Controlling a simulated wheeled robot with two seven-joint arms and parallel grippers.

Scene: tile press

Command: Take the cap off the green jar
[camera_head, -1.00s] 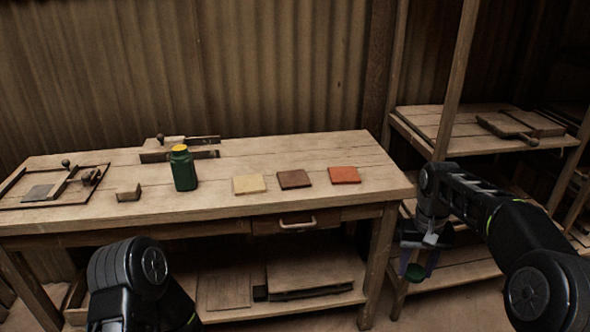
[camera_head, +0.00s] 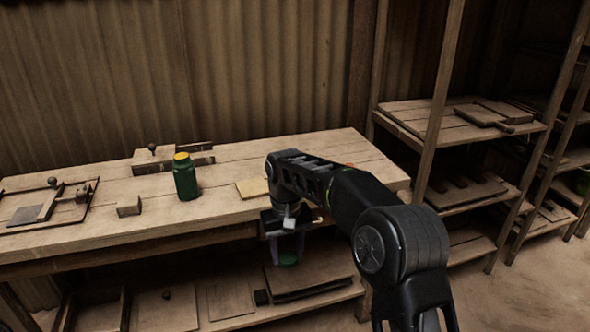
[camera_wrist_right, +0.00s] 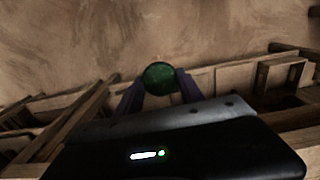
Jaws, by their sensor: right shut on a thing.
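The green jar (camera_head: 186,180) stands upright on the workbench, left of its middle, with a yellow top (camera_head: 181,156). My right gripper (camera_head: 287,252) points down in front of the bench's front edge, right of the jar and well apart from it. Its purple fingers are shut on a round green piece (camera_head: 288,258). In the right wrist view, this green piece (camera_wrist_right: 160,77) sits between the fingertips as a dark green disc. I cannot tell for sure whether it is a cap. My left gripper is out of view.
The workbench (camera_head: 90,232) bears a pale tile (camera_head: 252,188), a small wooden block (camera_head: 128,206) and a framed fixture at left. A lower shelf lies below. A shelving rack (camera_head: 470,128) stands at right, with bare floor before it.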

